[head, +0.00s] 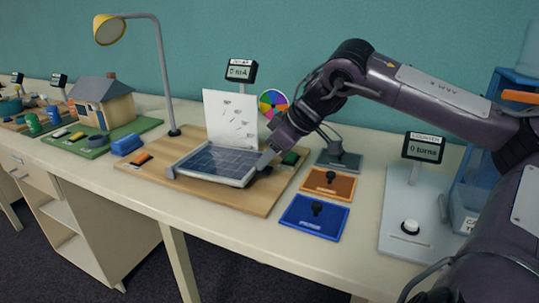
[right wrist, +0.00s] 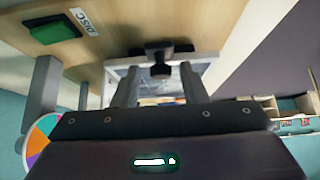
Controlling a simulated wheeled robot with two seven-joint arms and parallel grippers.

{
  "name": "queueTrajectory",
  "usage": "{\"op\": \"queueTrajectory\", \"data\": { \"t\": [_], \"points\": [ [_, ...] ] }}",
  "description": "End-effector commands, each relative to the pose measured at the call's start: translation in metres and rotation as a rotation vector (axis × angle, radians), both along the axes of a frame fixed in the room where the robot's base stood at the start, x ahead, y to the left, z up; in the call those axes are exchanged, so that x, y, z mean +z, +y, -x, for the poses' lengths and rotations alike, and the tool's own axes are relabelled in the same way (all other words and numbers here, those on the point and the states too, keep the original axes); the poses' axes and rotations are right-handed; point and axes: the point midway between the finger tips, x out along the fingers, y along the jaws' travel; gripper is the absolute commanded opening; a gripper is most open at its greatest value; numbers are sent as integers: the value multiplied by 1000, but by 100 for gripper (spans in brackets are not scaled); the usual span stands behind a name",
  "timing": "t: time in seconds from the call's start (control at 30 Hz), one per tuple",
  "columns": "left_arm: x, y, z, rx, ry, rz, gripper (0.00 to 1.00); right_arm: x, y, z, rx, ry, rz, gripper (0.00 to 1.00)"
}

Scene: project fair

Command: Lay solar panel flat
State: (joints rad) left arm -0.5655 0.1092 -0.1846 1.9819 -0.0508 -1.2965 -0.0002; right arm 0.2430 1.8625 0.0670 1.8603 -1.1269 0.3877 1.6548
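The solar panel (head: 213,164), a dark blue gridded plate in a pale frame, lies low over the wooden board (head: 260,203). It looks nearly flat; I cannot tell whether a slight tilt is left. My right gripper (head: 266,162) is at the panel's right edge. In the right wrist view its two fingers (right wrist: 160,90) stand apart, with a black knob-like part (right wrist: 158,52) and the pale panel frame (right wrist: 150,68) seen beyond the gap between them. Nothing is clearly clamped. My left gripper is not in view.
A yellow lamp (head: 109,29) arches over the board's back left. A white sheet (head: 230,117), a meter (head: 240,71) and a colour disc (head: 273,103) stand behind the panel. Orange (head: 328,184) and blue (head: 313,217) switch plates lie to the right.

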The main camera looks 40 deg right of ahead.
Motion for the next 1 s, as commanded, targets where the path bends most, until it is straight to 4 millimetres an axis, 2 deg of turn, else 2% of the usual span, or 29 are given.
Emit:
{"op": "queueTrajectory", "data": {
  "t": [0.37,0.8,1.0],
  "points": [
    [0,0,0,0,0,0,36,4,-1,2,1,0,0,43],
    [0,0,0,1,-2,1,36,56,-15,37,0,-1,1,43],
    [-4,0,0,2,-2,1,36,63,-17,42,1,1,0,43]
  ]
}}
